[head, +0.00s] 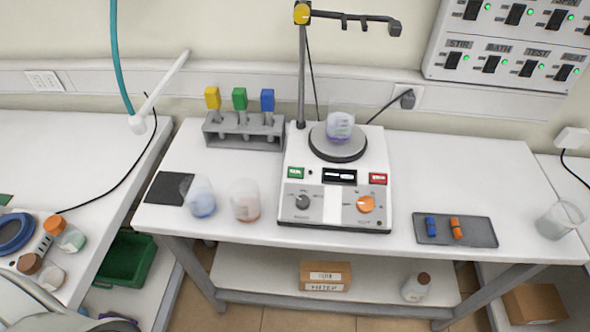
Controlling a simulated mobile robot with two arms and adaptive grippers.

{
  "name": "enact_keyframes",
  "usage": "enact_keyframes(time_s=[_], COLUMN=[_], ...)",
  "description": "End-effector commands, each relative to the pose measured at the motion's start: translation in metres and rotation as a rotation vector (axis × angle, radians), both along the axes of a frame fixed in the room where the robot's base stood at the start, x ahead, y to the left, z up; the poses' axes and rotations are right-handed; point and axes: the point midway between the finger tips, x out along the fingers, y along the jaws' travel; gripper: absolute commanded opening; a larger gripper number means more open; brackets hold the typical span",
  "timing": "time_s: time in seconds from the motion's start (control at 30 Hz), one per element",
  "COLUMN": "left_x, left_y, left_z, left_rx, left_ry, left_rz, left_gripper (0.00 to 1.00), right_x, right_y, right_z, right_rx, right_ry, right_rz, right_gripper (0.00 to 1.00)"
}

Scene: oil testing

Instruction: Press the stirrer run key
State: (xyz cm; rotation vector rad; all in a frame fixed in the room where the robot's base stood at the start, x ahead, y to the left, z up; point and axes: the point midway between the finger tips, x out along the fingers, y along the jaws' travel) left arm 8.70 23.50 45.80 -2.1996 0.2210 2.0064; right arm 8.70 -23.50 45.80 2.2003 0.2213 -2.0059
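The white stirrer (337,203) stands on the middle of the table with a beaker (341,126) on its round grey plate (338,146). Its front panel has a green key (296,173) at the upper left, a small dark display (339,176) in the middle and a red key (378,179) at the upper right. The lettering on both keys is too small to read surely; the green one looks like the run key. Below are a grey knob (302,202) and an orange knob (365,204). Nothing covers the keys. Neither gripper is in view.
Two beakers (202,197) (245,200) stand left of the stirrer, before a rack (244,133) with coloured-top tools. A grey tray (455,230) with blue and orange pieces lies right. A rod stand (302,70) rises behind. A switch panel (510,45) hangs upper right.

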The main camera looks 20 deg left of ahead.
Motion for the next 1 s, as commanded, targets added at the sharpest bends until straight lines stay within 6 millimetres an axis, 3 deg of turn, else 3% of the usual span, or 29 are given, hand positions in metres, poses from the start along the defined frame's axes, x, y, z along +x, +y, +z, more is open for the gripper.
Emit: enact_keyframes(time_s=[0.1,1.0], left_x=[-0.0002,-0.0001], left_y=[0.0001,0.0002], left_z=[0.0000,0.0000], left_rx=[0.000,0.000], left_ry=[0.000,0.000], left_rz=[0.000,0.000], left_gripper=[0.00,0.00], right_x=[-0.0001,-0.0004], right_y=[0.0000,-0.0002], right_z=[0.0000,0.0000], right_rx=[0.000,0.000], right_ry=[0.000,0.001], right_rz=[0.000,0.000], right_gripper=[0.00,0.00])
